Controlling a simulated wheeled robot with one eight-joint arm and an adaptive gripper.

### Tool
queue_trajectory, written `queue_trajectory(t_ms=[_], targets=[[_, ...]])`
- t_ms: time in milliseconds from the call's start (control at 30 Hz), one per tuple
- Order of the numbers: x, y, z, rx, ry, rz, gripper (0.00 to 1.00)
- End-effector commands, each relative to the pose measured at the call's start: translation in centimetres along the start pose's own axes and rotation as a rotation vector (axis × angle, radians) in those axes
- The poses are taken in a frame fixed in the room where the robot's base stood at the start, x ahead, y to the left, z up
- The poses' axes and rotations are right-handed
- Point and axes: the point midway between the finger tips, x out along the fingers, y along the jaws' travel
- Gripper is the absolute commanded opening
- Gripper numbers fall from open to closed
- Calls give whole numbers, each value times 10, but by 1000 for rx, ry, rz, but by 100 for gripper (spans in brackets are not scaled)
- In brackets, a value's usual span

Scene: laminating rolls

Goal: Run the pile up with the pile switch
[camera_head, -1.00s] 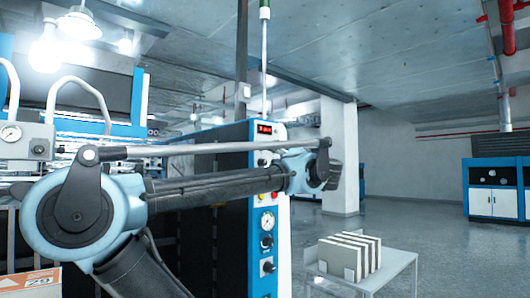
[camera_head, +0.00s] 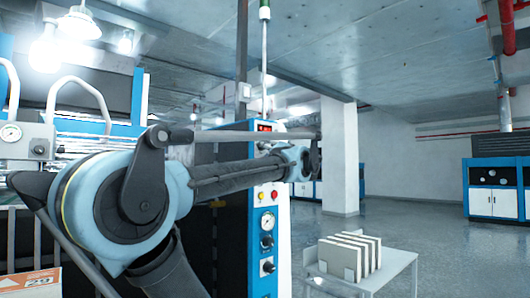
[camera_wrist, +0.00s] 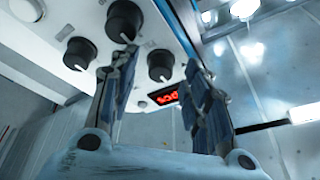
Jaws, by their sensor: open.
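The machine's control panel (camera_head: 264,222) faces me with a red display (camera_head: 264,127) at its top. In the wrist view several black rotary knobs with white pointers sit on the panel. One knob (camera_wrist: 160,65) shows between my fingers, close to the lit red display (camera_wrist: 163,97); two others (camera_wrist: 124,20) (camera_wrist: 80,53) lie up and to the left. I cannot tell which is the pile switch. My gripper (camera_wrist: 160,58) is open and empty in front of the panel. In the head view my arm hides part of the panel's upper area and my gripper is hard to make out.
A gauge (camera_head: 267,221) and more knobs (camera_head: 267,242) are lower on the panel. A small white table (camera_head: 395,263) with several upright white blocks (camera_head: 350,254) stands to the right. A box (camera_head: 30,283) is at lower left. The floor on the right is largely clear.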

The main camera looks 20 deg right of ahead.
Motion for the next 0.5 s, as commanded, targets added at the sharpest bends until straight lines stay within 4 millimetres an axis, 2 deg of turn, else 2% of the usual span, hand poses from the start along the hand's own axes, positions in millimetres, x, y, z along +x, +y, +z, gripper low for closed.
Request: queue_trajectory(t_ms=[200,500], targets=[[11,0,0,2,0,-1,44],[13,0,0,1,0,0,44]])
